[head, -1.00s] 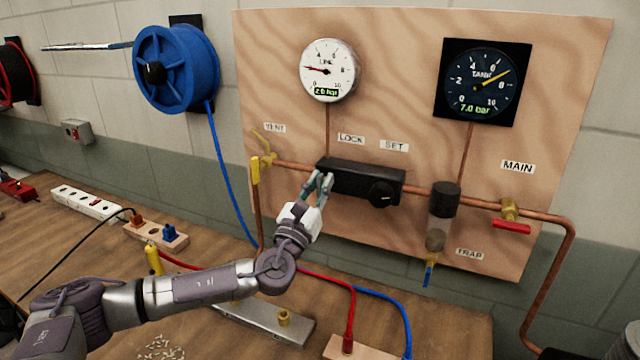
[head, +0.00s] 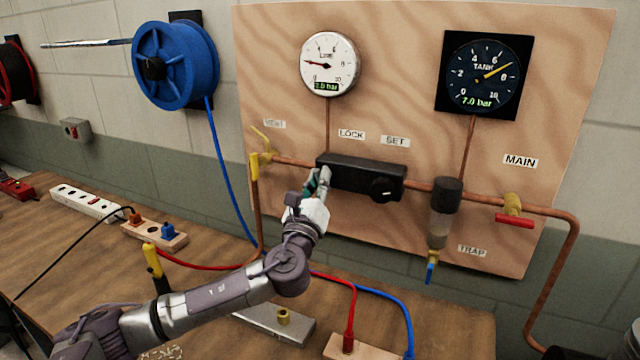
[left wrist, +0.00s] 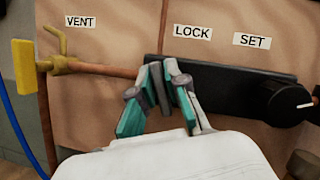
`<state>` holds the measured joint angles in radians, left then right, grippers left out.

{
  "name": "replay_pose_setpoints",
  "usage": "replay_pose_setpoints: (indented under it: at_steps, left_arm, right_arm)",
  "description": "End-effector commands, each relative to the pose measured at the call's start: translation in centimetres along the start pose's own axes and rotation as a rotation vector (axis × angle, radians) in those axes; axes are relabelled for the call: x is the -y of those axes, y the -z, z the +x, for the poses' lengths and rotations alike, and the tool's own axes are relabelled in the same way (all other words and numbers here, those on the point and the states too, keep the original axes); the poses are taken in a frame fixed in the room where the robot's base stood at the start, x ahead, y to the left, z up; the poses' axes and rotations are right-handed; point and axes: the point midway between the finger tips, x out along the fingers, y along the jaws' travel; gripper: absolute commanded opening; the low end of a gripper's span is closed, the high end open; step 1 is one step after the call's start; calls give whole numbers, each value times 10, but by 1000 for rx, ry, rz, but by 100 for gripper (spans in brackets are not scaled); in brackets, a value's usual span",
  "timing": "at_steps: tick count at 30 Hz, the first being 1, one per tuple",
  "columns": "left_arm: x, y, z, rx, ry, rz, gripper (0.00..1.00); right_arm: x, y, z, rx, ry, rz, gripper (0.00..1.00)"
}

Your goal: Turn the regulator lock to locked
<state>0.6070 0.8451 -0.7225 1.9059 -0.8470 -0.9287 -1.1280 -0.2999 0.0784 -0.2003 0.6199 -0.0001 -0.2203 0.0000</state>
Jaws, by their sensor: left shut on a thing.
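The black regulator block (head: 352,178) is mounted on the wooden panel, with the LOCK label (head: 351,134) over its left part and the SET label (head: 395,141) over its right part. My left gripper (head: 318,181) is at the left end of the block, below the LOCK label. In the left wrist view its fingers (left wrist: 160,88) are shut on a small dark part, the regulator lock, which they mostly hide. I cannot read the lock's position. The round set knob (head: 382,188) on the right has a white mark. My right gripper is not in view.
A copper pipe (head: 292,161) runs to the block from the yellow vent valve (head: 262,158). The line gauge (head: 328,64) and tank gauge (head: 482,76), reading 7.0 bar, are above. The red-handled main valve (head: 514,220) is at right. Hoses and sockets lie on the bench below.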

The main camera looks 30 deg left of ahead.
Motion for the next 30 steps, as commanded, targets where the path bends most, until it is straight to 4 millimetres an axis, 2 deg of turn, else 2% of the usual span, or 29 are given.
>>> replay_pose_setpoints:
  at_steps: [13,30]
  left_arm:
    - [-1,1,0,-4,-166,-397,0]
    - [-3,1,0,-3,-365,-873,0]
  right_arm:
    - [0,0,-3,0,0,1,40]
    - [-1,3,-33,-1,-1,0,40]
